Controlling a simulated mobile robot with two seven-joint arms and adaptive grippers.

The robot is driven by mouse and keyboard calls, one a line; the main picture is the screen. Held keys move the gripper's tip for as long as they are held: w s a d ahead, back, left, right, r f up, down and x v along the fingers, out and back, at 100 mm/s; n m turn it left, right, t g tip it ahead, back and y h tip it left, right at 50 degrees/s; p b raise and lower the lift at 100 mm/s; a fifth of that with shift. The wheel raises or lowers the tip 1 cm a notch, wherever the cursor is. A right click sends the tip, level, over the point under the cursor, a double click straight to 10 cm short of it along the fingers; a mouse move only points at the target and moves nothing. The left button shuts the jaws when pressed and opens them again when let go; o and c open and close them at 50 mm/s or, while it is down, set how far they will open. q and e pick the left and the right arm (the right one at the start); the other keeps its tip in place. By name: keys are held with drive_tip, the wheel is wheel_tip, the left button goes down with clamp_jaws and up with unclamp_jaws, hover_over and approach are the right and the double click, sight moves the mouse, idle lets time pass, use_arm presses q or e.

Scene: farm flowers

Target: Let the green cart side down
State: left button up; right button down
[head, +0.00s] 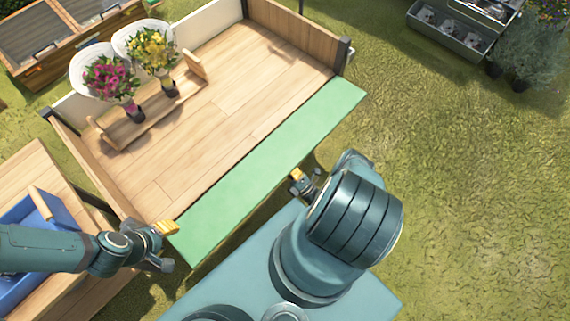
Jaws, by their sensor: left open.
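The wooden cart (225,100) has a pale plank bed. Its green side (265,175) is a long flat panel along the near edge of the bed, folded outward, so the bed is open on that side. I cannot tell if it lies level or slopes down. My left gripper (161,243) is open, with a yellow fingertip close to the panel's near left corner; I cannot tell if they touch. My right gripper (303,182) is just beyond the panel's outer edge, right of its middle. It is small and partly hidden, so its opening is unclear.
Two wrapped bouquets, pink (112,80) and yellow (152,52), stand in a wooden holder (150,118) on the bed. A blue crate (28,225) is on a wooden table at the left. Grey crates (450,38) stand at the top right. Open grass lies to the right.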

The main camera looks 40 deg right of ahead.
sight(287, 161)
drive_tip(key=shift+s, duration=0.15)
idle(0.3)
drive_tip(key=c, duration=1)
unclamp_jaws()
drive_tip(key=shift+d, duration=0.1)
drive_tip(key=shift+r, duration=5)
drive_tip(key=shift+w+f+v, duration=0.25)
drive_tip(key=shift+f+v, duration=0.2)
drive_tip(key=shift+v, duration=2.15)
drive_tip(key=shift+w+f+v, duration=0.2)
drive_tip(key=shift+f+v, duration=0.25)
drive_tip(key=shift+v, duration=2.15)
drive_tip(key=shift+w+f+v, duration=0.25)
drive_tip(key=shift+f+v, duration=0.15)
drive_tip(key=shift+v, duration=2.15)
